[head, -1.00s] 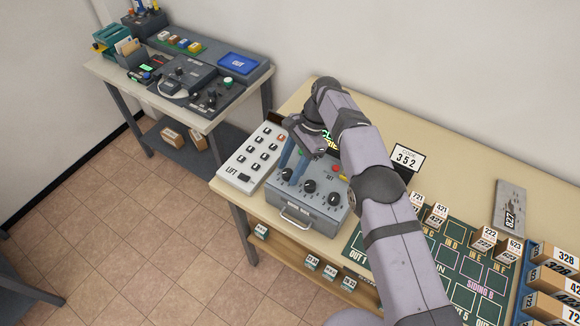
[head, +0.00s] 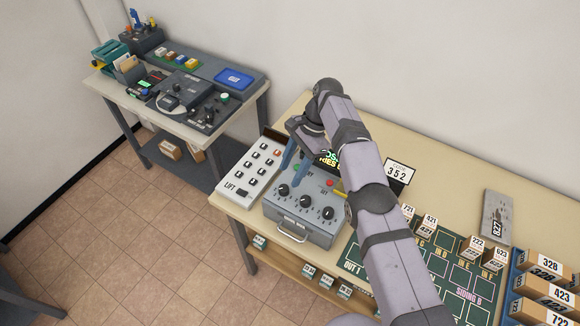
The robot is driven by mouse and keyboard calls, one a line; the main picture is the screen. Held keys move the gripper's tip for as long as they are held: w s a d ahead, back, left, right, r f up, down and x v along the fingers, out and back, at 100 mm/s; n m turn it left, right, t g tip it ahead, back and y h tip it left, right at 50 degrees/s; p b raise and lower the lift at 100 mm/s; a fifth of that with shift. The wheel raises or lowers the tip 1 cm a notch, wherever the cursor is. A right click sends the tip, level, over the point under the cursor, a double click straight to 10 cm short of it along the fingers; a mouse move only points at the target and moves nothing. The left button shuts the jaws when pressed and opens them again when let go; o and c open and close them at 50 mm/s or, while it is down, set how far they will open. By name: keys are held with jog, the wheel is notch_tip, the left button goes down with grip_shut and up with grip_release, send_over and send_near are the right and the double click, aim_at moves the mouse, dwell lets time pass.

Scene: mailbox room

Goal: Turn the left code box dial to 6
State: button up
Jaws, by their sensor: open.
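The grey code box (head: 302,230) stands on the near table with a row of three black dials on its sloped face. The left dial (head: 283,190) is at the left end of the row; its pointer setting is too small to read. The middle dial (head: 306,201) and right dial (head: 328,213) sit beside it. My gripper (head: 290,164) is open, its blue fingers pointing down above the left part of the box, just behind the left dial. I cannot tell whether a finger touches the box. The gripper and arm hide part of the box's display.
A white lift panel (head: 250,170) with several black buttons stands left of the box. A card reading 352 (head: 398,172) stands behind my arm. A green board (head: 440,262) with small numbered blocks lies to the right.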

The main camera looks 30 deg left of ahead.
jog(key=shift+r+p, duration=1.4)
jog(key=shift+r, duration=1.55)
